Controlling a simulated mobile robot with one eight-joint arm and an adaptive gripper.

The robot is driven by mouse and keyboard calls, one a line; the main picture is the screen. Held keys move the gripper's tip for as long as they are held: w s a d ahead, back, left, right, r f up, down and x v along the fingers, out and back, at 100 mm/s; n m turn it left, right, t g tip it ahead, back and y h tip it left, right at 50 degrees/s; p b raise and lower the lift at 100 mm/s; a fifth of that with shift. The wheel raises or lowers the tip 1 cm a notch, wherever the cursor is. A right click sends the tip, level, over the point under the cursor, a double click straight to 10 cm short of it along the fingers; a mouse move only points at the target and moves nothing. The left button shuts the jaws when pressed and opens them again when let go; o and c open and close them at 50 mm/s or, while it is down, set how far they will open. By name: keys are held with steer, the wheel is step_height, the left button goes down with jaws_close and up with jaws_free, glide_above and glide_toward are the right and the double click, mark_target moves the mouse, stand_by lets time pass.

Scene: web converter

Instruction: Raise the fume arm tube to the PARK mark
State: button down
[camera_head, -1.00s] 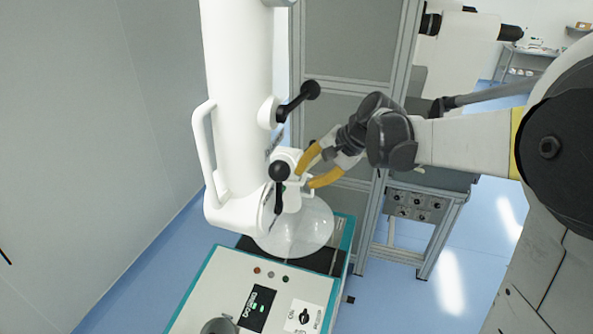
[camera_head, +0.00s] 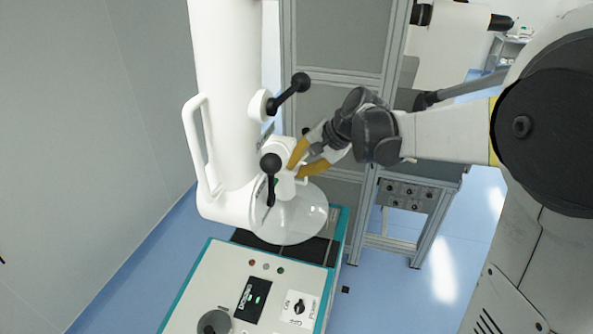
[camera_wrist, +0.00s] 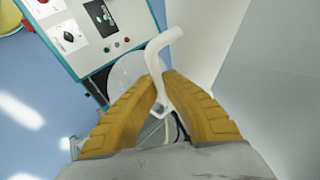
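The fume arm tube (camera_head: 228,95) is a thick white upright column, with a curved white lower end and a clear round hood (camera_head: 300,222) below. A white loop handle (camera_head: 191,145) is on its left side. Two black-knobbed levers, an upper one (camera_head: 300,82) and a lower one (camera_head: 270,165), are on its right. My gripper (camera_head: 294,170), with yellow fingers, is at the white fitting right of the lower lever. In the wrist view, the fingertips (camera_wrist: 161,78) close around a white bent handle (camera_wrist: 157,55). No PARK mark can be made out.
A white machine with teal edges and a control panel (camera_head: 254,300) stands below the hood. A grey framed cabinet (camera_head: 335,35) is behind my gripper. A grey wall (camera_head: 85,90) is on the left.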

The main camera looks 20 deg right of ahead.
step_height(320, 180, up, 11)
steer(key=w+d+n+t+h+p, duration=0.1)
steer(key=w+t+h+p, duration=0.1)
steer(key=t, duration=0.1)
steer(key=shift+d+n+t, duration=0.15)
steer(key=shift+n+t, duration=0.25)
steer(key=shift+w+r, duration=0.1)
steer(key=c, duration=1.8)
jaws_free()
steer(key=shift+w, duration=0.1)
steer(key=v, duration=1.2)
